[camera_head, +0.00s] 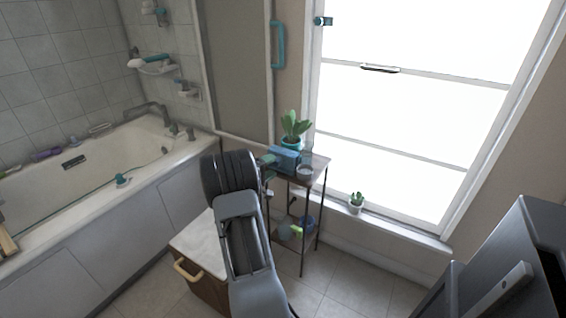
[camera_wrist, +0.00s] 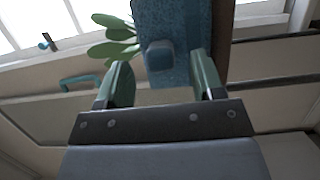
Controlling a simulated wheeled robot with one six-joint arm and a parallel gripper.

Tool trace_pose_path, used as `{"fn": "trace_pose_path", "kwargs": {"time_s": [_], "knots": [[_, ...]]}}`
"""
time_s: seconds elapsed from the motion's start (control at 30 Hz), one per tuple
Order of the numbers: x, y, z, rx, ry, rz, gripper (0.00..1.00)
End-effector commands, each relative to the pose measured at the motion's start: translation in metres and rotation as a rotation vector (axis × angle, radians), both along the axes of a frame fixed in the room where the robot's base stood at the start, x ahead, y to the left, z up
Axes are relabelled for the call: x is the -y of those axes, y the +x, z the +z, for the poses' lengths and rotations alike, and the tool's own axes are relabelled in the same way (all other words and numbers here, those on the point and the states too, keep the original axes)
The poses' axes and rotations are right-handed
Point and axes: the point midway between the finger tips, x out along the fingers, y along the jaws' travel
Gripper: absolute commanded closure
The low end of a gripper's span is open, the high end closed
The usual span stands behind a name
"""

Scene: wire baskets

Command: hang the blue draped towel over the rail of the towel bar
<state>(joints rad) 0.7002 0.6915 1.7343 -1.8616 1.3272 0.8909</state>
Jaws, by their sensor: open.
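A blue textured piece, apparently the towel (camera_head: 284,156), is at the left of the small dark shelf stand in the head view. In the wrist view the blue towel (camera_wrist: 188,28) fills the top middle, with a blocky fold sticking out toward me. My gripper (camera_wrist: 160,72) is open, one green finger on each side of this fold; I cannot tell whether they touch it. In the head view my gripper (camera_head: 268,168) is partly hidden behind my own wrist. A teal bar (camera_head: 278,45) is fixed upright on the panel by the window; I cannot tell if it is the towel bar.
The shelf stand (camera_head: 322,185) holds a potted plant (camera_head: 293,128) and a glass jar (camera_head: 305,172). A white-topped cabinet (camera_head: 195,245) stands beside my arm, and a bathtub (camera_head: 180,150) at left. A small plant (camera_head: 356,202) sits on the windowsill. Tiled floor (camera_head: 345,285) is clear at lower right.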

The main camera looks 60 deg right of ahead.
Motion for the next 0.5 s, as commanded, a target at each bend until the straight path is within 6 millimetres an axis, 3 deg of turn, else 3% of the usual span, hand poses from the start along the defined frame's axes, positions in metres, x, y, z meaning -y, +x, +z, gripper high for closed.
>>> {"fn": "trace_pose_path", "kwargs": {"time_s": [0.2, 0.5], "knots": [[0.023, -0.007, 0.000, 0.000, 0.000, 0.000, 0.38], [0.027, -0.009, 0.000, 0.000, 0.001, 0.001, 0.38]]}}
